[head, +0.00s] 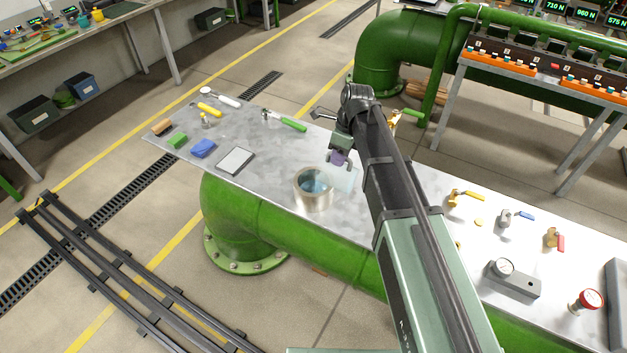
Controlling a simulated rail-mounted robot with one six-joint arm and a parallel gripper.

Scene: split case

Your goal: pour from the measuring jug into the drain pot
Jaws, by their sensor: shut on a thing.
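The drain pot (300,194) is a round, cream-coloured open vessel standing upright on the metal bench top. Something bluish shows inside it. The measuring jug (346,180) is pale and see-through, just right of the pot's rim. It looks tilted toward the pot, and its near end seems to overlap the rim in the picture. My gripper (339,157) is shut on the jug, above and behind the pot. My arm hides part of the jug's right side. I cannot tell how much liquid the jug holds.
Valves and a gauge block (513,279) stand to the right.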

